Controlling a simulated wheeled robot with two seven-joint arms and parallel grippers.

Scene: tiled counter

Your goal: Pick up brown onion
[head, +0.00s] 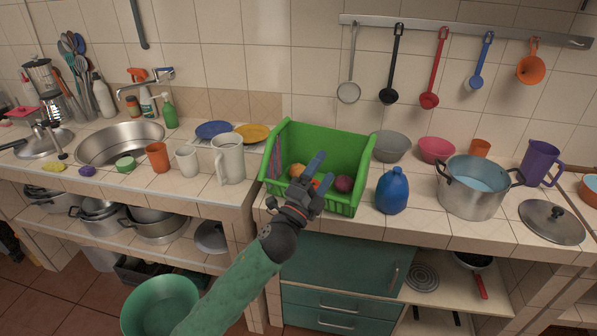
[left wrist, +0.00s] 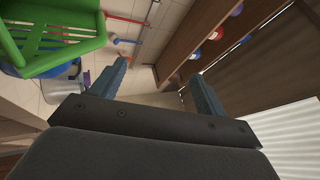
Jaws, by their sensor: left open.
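A green basket (head: 345,150) stands on the tiled counter with several round vegetables in it. A yellow-orange round one (head: 297,170) lies at the left and a dark red-purple one (head: 344,184) at the right. I cannot tell for sure which is the brown onion. My left gripper (head: 320,172) is open at the basket's front, its blue fingers overlapping the basket and partly covering its contents. In the left wrist view the open fingers (left wrist: 157,72) have nothing between them, and the basket (left wrist: 60,30) shows at the upper left.
A blue jug (head: 392,191) stands right of the basket, with a large pot (head: 473,188) beyond it. A white pitcher (head: 229,160) stands to the left. Grey (head: 390,147) and pink bowls (head: 436,150) are behind. Ladles hang from a wall rail (head: 465,30).

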